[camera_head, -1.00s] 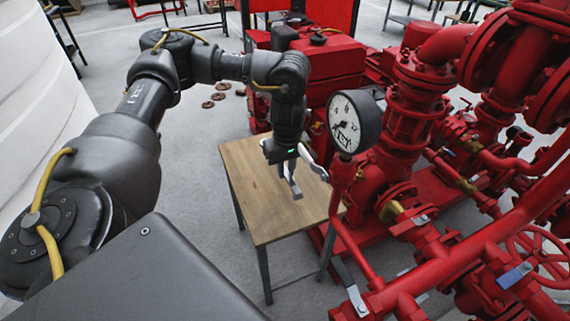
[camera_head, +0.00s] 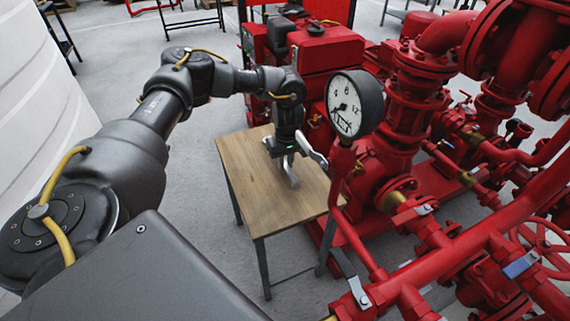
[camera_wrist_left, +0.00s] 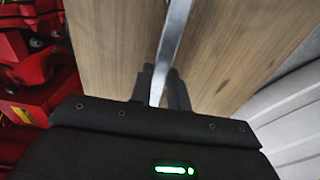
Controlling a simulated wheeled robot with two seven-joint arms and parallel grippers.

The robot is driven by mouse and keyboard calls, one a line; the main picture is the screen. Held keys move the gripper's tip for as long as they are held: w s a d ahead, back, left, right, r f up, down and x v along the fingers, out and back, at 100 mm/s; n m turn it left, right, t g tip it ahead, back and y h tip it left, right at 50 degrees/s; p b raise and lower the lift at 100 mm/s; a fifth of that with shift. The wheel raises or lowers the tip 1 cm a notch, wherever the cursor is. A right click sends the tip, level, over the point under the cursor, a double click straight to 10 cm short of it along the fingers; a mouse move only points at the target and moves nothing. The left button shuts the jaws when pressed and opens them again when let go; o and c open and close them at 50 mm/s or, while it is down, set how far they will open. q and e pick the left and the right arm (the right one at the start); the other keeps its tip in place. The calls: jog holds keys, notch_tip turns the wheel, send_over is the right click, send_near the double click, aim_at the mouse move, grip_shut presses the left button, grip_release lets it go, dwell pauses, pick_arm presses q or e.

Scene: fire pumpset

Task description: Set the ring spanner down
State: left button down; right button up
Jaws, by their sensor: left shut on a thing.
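My left gripper (camera_head: 287,160) is over the far right part of a small wooden table (camera_head: 260,205). It is shut on the ring spanner (camera_head: 313,151), a bright metal bar whose one end sticks out to the right of the fingers. In the left wrist view the spanner (camera_wrist_left: 174,45) runs from between the dark fingertips (camera_wrist_left: 165,88) up past the top edge, with wood grain behind it. Its far end is out of that view. I cannot tell whether the spanner touches the tabletop. My right gripper is not in view.
A pressure gauge (camera_head: 353,104) on a red pipe stands close to the right of my left gripper. Red pump pipework (camera_head: 405,130) fills the right side, and a red engine unit (camera_head: 325,58) stands behind the table. The table's near half is bare.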

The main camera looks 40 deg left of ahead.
pick_arm(q)
jog(key=shift+f, duration=0.4)
jog(key=shift+r, duration=0.1)
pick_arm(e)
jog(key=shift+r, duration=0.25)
pick_arm(q)
jog(key=c, duration=1.6)
grip_release()
jog(key=shift+o, duration=1.3)
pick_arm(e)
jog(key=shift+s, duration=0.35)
